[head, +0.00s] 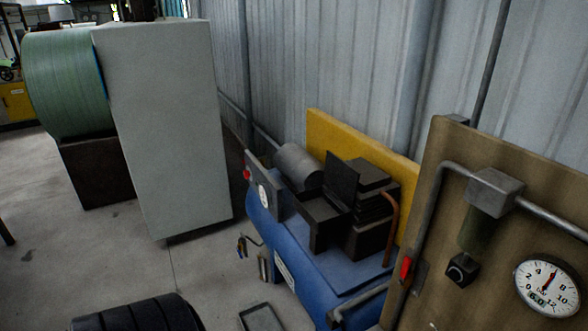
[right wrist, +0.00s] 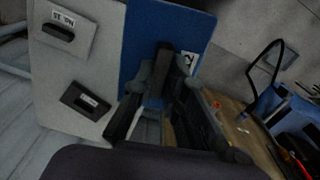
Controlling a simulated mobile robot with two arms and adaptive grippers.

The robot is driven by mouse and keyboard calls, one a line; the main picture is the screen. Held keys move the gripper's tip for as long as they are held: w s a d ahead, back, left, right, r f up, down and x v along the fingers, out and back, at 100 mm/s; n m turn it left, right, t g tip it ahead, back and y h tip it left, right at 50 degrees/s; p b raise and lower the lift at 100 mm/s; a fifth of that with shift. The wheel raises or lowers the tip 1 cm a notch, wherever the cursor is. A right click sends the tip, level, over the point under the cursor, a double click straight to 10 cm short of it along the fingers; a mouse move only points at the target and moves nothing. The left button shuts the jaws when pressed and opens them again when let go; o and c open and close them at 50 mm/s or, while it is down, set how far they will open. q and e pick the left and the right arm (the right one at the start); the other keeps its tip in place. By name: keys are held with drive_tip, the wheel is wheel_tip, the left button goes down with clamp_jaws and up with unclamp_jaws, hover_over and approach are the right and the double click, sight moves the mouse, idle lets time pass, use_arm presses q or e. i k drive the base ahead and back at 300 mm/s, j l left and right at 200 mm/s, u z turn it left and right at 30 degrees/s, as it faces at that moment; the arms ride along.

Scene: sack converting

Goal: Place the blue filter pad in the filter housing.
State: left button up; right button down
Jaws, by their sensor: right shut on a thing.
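In the right wrist view my right gripper (right wrist: 165,95) reaches up to a flat blue piece (right wrist: 142,40), which I take to be the blue filter pad. The jaws are shut at a dark upright part in front of its blue face, and the fingers hide just where they grip. A white label (right wrist: 190,62) shows beside the fingertips. In the head view a compressor with a blue tank (head: 268,222) carries open-fronted dark boxes (head: 322,222); I cannot tell whether one is the filter housing. My left gripper is in no view.
A pale panel (right wrist: 85,50) with black handles and labels adjoins the blue piece. A wooden surface (right wrist: 240,130) lies to the right. In the head view, a tall grey cabinet (head: 165,125), yellow board (head: 330,130) and gauge panel (head: 445,240) stand around; floor (head: 200,270) shows between cabinet and compressor.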

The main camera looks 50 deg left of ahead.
sight(320, 213)
drive_tip(key=j+u, duration=0.25)
drive_tip(key=j, duration=0.3)
drive_tip(key=i+j+u, duration=0.1)
drive_tip(key=j+u, duration=0.15)
drive_tip(key=j, duration=0.25)
drive_tip(key=i+j+u, duration=0.1)
drive_tip(key=j+u, duration=0.2)
drive_tip(key=j, duration=0.25)
